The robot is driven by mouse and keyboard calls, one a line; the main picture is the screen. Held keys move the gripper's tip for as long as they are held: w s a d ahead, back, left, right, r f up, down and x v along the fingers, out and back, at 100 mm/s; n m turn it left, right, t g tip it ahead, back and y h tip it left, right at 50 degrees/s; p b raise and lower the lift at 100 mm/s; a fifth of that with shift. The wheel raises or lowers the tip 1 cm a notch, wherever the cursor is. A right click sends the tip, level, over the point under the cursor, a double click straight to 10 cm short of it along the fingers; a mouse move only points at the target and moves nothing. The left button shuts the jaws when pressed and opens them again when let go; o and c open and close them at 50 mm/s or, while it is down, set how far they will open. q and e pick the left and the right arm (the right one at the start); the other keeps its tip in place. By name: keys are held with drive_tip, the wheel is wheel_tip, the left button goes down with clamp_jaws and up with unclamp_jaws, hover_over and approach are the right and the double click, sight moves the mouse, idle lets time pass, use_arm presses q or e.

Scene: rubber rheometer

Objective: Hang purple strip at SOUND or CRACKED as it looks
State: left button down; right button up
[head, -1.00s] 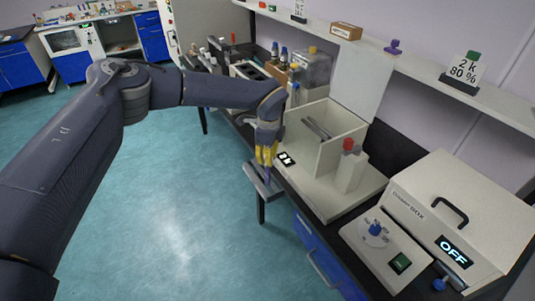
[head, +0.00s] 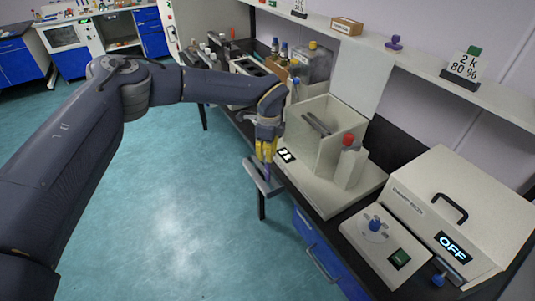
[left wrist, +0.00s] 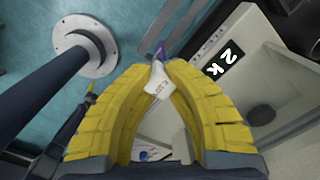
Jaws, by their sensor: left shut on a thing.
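My left gripper (head: 266,152) has yellow fingers and is shut on the purple strip (head: 267,171), which hangs down from the fingertips beside the bench edge. In the left wrist view, the left gripper (left wrist: 162,72) closes around a white printed tag, and the strip's purple end (left wrist: 159,49) shows just beyond it. The print is too small to read, and no crack can be made out. A grey bar-like stand (head: 262,180) juts out by the bench, just below the strip. No SOUND or CRACKED label is legible. My right gripper is not in view.
An open pale instrument (head: 328,190) with a red-capped post (head: 349,142) stands beside the gripper. A pale box reading OFF (head: 460,205) is at right. A card reading 2 k 80 % (head: 465,66) stands on the shelf. The floor at left is clear.

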sight(268, 180)
use_arm(q)
drive_tip(key=shift+f, duration=0.15)
drive_tip(key=shift+f, duration=5.3)
drive_tip(key=c, duration=1.4)
unclamp_jaws()
drive_tip(key=shift+f, duration=0.1)
drive_tip(key=shift+o, duration=0.2)
drive_tip(key=shift+r, duration=3.05)
